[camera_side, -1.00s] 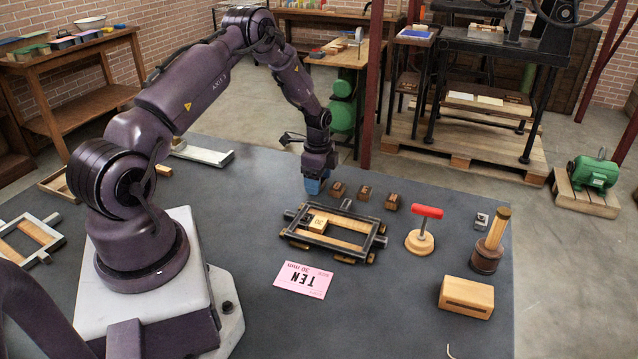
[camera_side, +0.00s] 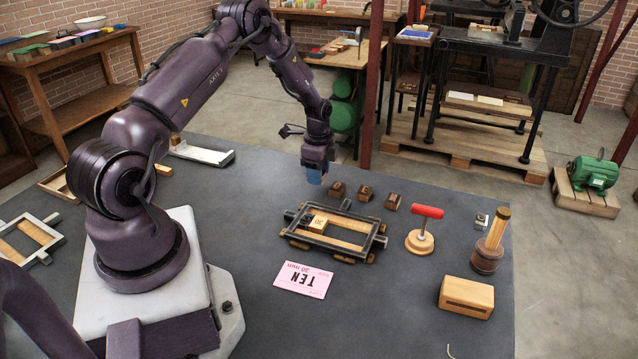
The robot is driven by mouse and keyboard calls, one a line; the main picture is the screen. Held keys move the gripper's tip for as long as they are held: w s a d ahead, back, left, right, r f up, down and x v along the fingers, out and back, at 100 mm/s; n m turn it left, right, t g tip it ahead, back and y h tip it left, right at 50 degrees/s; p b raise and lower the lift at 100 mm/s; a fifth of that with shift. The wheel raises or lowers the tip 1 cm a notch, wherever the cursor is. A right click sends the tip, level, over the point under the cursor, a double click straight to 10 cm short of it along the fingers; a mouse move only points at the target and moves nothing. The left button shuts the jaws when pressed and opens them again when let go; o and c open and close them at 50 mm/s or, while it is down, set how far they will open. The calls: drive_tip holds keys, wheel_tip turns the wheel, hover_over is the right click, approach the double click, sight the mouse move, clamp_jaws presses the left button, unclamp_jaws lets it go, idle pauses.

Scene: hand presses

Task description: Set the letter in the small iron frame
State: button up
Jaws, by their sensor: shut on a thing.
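My gripper (camera_side: 315,178) has blue fingertips and hangs just above the table, behind the left part of the iron frame. It is shut on a letter block, which the fingers hide almost wholly. The small iron frame (camera_side: 377,243) is a dark rectangle lying flat at mid-table, with wooden strips inside. A pale letter block (camera_side: 318,223) sits in its left part. Behind the frame, three brown letter blocks stand in a row: one on the left (camera_side: 337,190), one in the middle (camera_side: 365,193) and one on the right (camera_side: 392,202). My gripper is just left of that row.
A pink card (camera_side: 303,279) reading TEN lies before the frame. A metal tray (camera_side: 202,153) and a light frame (camera_side: 30,240) lie left.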

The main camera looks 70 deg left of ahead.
drive_tip(key=shift+r, duration=1.4)
